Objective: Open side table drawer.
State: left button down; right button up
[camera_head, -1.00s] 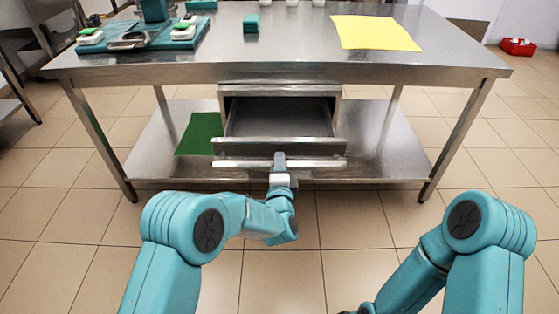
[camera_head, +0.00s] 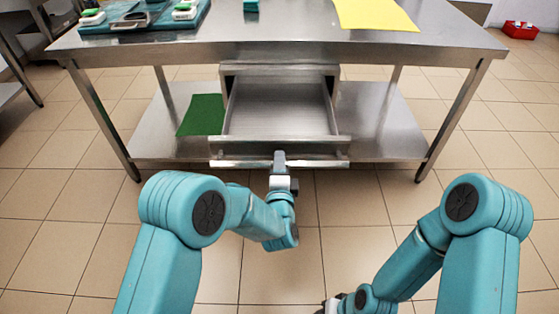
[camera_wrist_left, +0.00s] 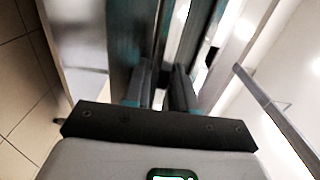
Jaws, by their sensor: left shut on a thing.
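The steel side table drawer (camera_head: 278,115) stands pulled well out under the table top, and its inside looks empty. Its front carries a horizontal bar handle (camera_head: 235,164). My left gripper (camera_head: 280,160) is at the middle of this handle, shut on it. In the left wrist view the two fingers (camera_wrist_left: 160,85) are close together around a bar, though the picture is blurred. My right arm is at the lower right of the head view, and only a small dark part near its end shows at the bottom edge; its jaws cannot be made out.
The steel table (camera_head: 280,45) has a lower shelf (camera_head: 380,130) with a green sheet (camera_head: 202,114). On top are a yellow sheet (camera_head: 375,14), a teal block (camera_head: 251,5) and a teal tray (camera_head: 150,24). A red box (camera_head: 520,29) stands far right. The tiled floor in front is clear.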

pick_arm(q)
jog(key=c, duration=1)
grip_release()
jog(key=s+p, duration=0.2)
jog(key=s, duration=1)
